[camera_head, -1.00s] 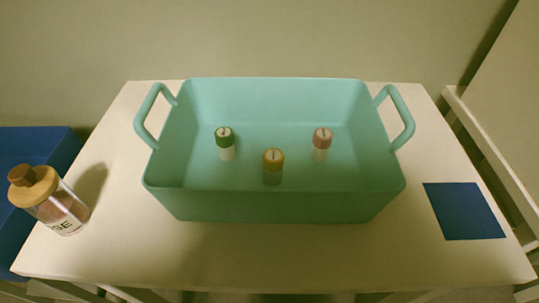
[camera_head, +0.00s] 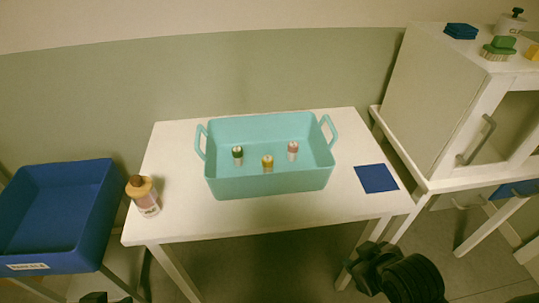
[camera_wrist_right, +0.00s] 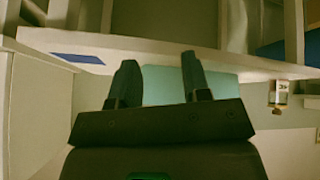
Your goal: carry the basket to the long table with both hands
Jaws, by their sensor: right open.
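The teal basket (camera_head: 270,184) stands upright on a white table (camera_head: 190,225) in the head view. Its two raised handles, left (camera_head: 200,142) and right (camera_head: 329,130), are free. Inside stand three small bottles, with a green cap (camera_head: 237,153), a yellow cap (camera_head: 267,163) and a pink cap (camera_head: 293,150). My right gripper (camera_head: 370,262) is low in front of the table, apart from the basket. In the right wrist view its fingers (camera_wrist_right: 160,78) are open, with the teal basket (camera_wrist_right: 165,84) showing beyond them. A dark bit at the bottom left may be my left gripper (camera_head: 95,297); its jaws are unclear.
A blue bin (camera_head: 60,215) is further left. A white cabinet (camera_head: 440,90) with items on top stands right. The table's front strip is clear.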

